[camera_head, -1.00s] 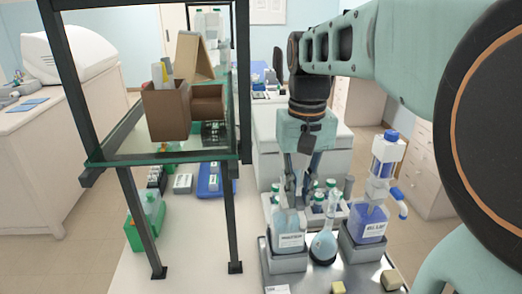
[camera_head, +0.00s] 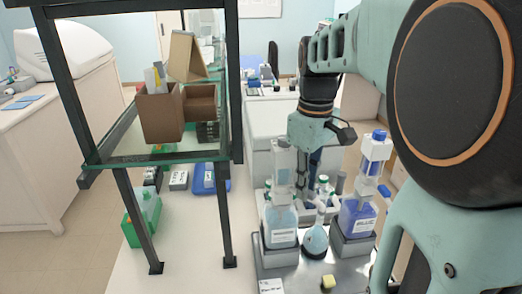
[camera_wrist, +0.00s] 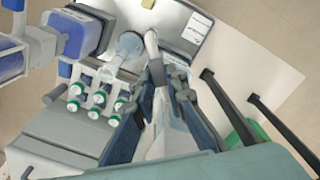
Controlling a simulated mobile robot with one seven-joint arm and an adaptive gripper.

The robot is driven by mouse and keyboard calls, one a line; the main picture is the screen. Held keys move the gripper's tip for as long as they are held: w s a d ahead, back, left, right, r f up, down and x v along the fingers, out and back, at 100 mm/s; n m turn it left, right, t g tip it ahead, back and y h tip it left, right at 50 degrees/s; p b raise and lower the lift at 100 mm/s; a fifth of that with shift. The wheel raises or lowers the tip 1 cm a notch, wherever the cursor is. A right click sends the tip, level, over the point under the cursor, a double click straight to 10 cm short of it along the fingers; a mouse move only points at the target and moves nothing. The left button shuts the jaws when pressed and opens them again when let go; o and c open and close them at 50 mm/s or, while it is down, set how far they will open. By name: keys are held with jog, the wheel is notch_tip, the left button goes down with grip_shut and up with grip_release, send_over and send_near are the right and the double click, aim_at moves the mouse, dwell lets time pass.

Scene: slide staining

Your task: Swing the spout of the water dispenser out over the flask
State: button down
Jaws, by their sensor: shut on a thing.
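The water dispenser is a clear bottle (camera_head: 281,226) with a label and a tall pump head (camera_head: 282,165), standing in a grey holder. The flask (camera_head: 315,241), round with pale blue liquid, stands just to its right and also shows in the wrist view (camera_wrist: 129,47). My gripper (camera_head: 312,176) is behind and right of the pump head, partly hidden. In the wrist view my gripper (camera_wrist: 166,80) points at the white spout (camera_wrist: 152,45) and is shut on it. The spout's end appears beside the flask; whether it is over the mouth I cannot tell.
The blue dispenser (camera_head: 358,218) stands close right of the flask. Several green-capped bottles (camera_wrist: 97,98) sit in a rack behind. A glass shelf on black posts (camera_head: 228,210) rises to the left. A yellow block (camera_head: 328,282) lies in front.

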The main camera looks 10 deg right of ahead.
jog(key=shift+w+d+n+p, duration=0.5)
jog(key=shift+w+n, duration=0.3)
jog(key=shift+n, duration=0.85)
jog(key=shift+w+d+n+p, duration=0.35)
jog(key=shift+w+n+p, duration=0.35)
jog(key=shift+n, duration=0.9)
jog(key=shift+w+d+n+p, duration=0.45)
jog(key=shift+w+n, duration=0.5)
jog(key=shift+n, duration=0.7)
jog(key=c, duration=1.9)
grip_release()
jog(key=shift+c, duration=0.2)
jog(key=shift+r, duration=0.1)
